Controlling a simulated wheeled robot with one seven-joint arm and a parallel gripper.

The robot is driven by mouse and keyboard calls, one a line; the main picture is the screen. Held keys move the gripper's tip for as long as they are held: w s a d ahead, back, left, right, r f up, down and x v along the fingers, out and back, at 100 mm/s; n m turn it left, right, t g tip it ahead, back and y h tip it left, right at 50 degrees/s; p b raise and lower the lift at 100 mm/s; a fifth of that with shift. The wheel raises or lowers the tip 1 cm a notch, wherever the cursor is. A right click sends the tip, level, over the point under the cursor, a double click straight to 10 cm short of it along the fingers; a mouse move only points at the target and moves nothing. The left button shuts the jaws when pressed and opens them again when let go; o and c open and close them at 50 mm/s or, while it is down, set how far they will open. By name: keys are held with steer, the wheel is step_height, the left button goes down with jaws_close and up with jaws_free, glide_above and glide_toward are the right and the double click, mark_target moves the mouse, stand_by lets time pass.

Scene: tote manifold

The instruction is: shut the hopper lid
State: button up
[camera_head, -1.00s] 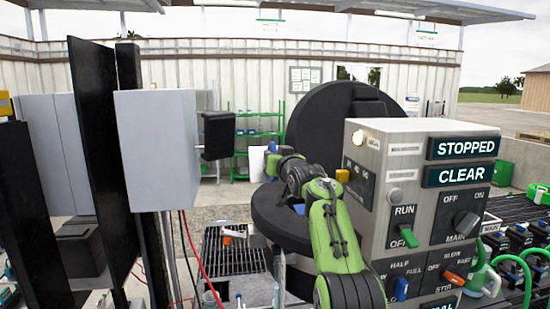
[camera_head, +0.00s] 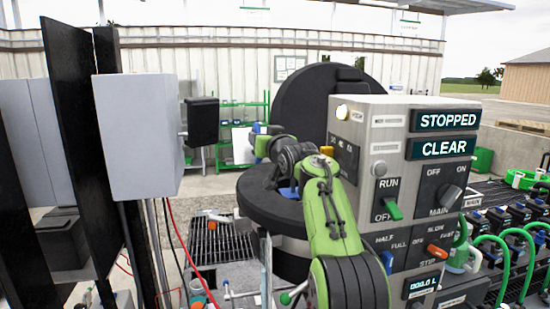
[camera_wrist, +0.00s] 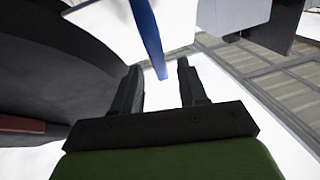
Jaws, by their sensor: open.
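The hopper lid (camera_head: 318,95) is a large dark disc standing raised behind the hopper in the head view. The hopper (camera_head: 258,208) is a dark round ring below it, its opening partly hidden by my green arm. My gripper (camera_head: 260,143) is to the left of the lid and above the hopper's rim; its fingers are hard to make out there. In the wrist view my gripper (camera_wrist: 158,80) is open, with a blue bar (camera_wrist: 148,35) reaching down between the fingertips. I cannot tell whether they touch. A large dark curved surface fills the left of that view, probably the lid.
A control panel (camera_head: 400,155) reading STOPPED and CLEAR stands close to the right of my arm. A grey box (camera_head: 137,135) with a black block stands at the left. Green hoses (camera_head: 515,240) and dark fittings lie at the right. Green shelving (camera_head: 240,125) is behind.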

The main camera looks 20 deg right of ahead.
steer(key=s+b, duration=0.5)
steer(key=s, duration=0.7)
steer(key=shift+s+a+f, duration=0.2)
steer(key=shift+a, duration=0.05)
step_height(320, 180, down, 7)
steer(key=w+t+b, duration=0.1)
steer(key=t+b, duration=0.3)
steer(key=b, duration=0.3)
steer(key=shift+m+h, duration=0.3)
steer(key=shift+h, duration=0.2)
steer(key=p+x, duration=0.3)
steer(key=x, duration=0.2)
steer(key=p+x, duration=0.4)
steer(key=r+p+x, duration=0.1)
steer(key=p+x, duration=0.2)
steer(key=x, duration=0.2)
steer(key=shift+w+a+r, duration=0.1)
steer(key=shift+w+a, duration=0.05)
steer(key=shift+a, duration=0.15)
steer(key=shift+w+p, duration=0.5)
